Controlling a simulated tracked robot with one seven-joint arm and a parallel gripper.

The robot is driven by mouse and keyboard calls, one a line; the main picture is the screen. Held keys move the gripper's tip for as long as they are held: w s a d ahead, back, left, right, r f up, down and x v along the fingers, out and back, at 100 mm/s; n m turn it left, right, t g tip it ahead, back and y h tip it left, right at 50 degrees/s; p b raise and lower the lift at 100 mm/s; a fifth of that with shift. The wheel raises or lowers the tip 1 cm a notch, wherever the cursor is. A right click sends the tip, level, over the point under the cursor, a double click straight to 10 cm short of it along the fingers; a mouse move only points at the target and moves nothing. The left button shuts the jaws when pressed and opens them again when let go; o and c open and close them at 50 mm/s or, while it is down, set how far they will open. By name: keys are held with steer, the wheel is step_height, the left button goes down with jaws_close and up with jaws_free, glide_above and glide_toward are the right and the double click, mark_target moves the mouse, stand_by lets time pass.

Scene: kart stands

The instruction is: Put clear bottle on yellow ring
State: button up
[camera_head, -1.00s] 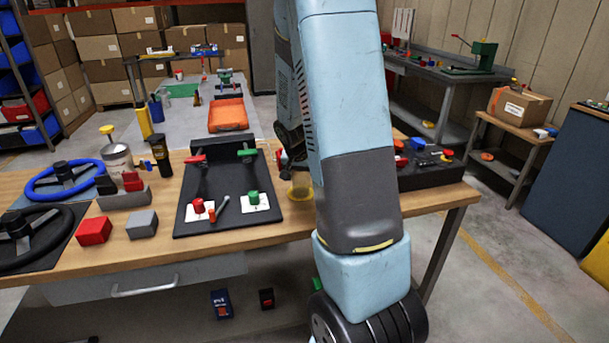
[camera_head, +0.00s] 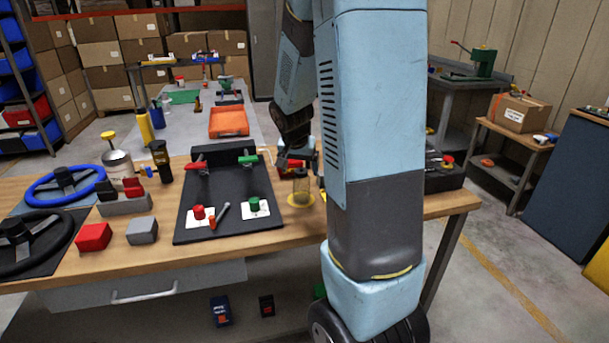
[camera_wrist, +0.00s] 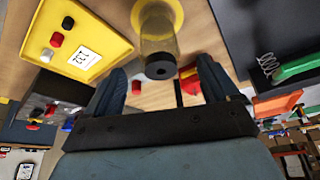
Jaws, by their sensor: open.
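The clear bottle (camera_head: 301,186) stands upright on the yellow ring (camera_head: 292,203) near the table's front, right of the black panel. In the wrist view the see-through bottle (camera_wrist: 158,33) shows its dark cap toward the camera, with the yellow ring (camera_wrist: 177,14) around its base. My gripper (camera_head: 297,161) is just above the bottle in the head view, partly hidden by my arm. In the wrist view my gripper (camera_wrist: 160,75) is open. Its two fingers are spread apart on either side of the bottle's cap end, with nothing held; contact cannot be seen.
The black panel (camera_head: 235,226) with red and green knobs lies left of the bottle. A yellow tray (camera_wrist: 110,50) shows in the wrist view. Red (camera_head: 93,237) and grey (camera_head: 142,231) blocks and steering wheels stand farther left. Bare wood lies in front of the ring.

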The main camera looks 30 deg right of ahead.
steer(key=s+a+r+n+t+y, duration=0.15)
steer(key=s+a+r+n, duration=0.25)
steer(key=s+a+r, duration=0.85)
steer(key=s+a+r+n+y, duration=0.1)
steer(key=s+r+n, duration=0.1)
steer(key=s, duration=0.3)
steer(key=s+a+r+n, duration=0.2)
steer(key=s+r, duration=0.1)
steer(key=s, duration=0.3)
steer(key=shift+s+a+r+n+t+y, duration=0.15)
steer(key=shift+s+a+n+t+y, duration=0.15)
steer(key=shift+t+y, duration=0.05)
